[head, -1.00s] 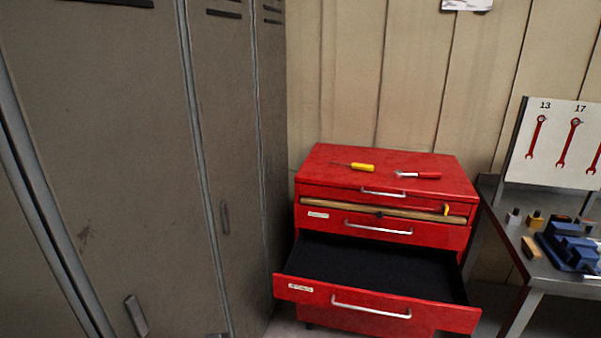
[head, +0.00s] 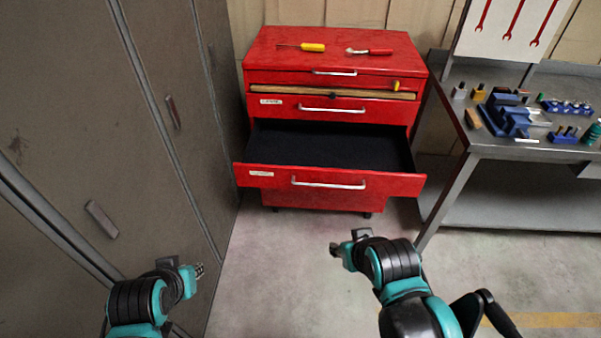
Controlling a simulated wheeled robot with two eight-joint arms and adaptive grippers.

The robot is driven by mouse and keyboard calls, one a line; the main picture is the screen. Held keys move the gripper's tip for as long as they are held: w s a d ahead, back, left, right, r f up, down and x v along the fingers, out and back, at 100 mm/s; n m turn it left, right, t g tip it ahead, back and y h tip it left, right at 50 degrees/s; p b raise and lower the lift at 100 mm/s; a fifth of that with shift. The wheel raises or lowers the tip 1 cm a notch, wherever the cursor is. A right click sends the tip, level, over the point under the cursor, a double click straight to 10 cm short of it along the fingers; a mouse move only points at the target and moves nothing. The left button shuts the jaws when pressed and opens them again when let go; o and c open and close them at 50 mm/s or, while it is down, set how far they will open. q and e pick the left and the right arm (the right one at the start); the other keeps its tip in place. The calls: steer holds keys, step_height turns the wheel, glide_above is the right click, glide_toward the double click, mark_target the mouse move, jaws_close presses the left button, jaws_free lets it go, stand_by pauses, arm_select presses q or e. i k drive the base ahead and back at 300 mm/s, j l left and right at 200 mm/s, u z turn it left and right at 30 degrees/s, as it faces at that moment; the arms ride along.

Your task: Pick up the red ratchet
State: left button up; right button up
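The red ratchet (head: 378,52), with a red handle and a silver head at its left end, lies on top of the red tool cabinet (head: 300,37). A yellow-handled screwdriver (head: 312,47) lies to its left on the same top. My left arm's end shows low at the left, in front of the lockers. My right arm's end shows low in the middle, in front of the cabinet. Both are well short of the ratchet and apart from it. The fingers of both grippers are not clear enough to show whether they are open or shut.
A cabinet drawer (head: 330,181) stands pulled out toward me, lined in black and empty. Grey lockers (head: 75,130) close off the left side. A metal workbench (head: 480,145) with a blue vise (head: 508,118) stands at the right. The floor (head: 290,260) before the cabinet is clear.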

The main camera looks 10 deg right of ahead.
mark_target(349, 53)
steer(key=i+l+z, duration=0.15)
steer(key=z, duration=0.35)
steer(key=i+z, duration=0.25)
steer(key=z, duration=0.25)
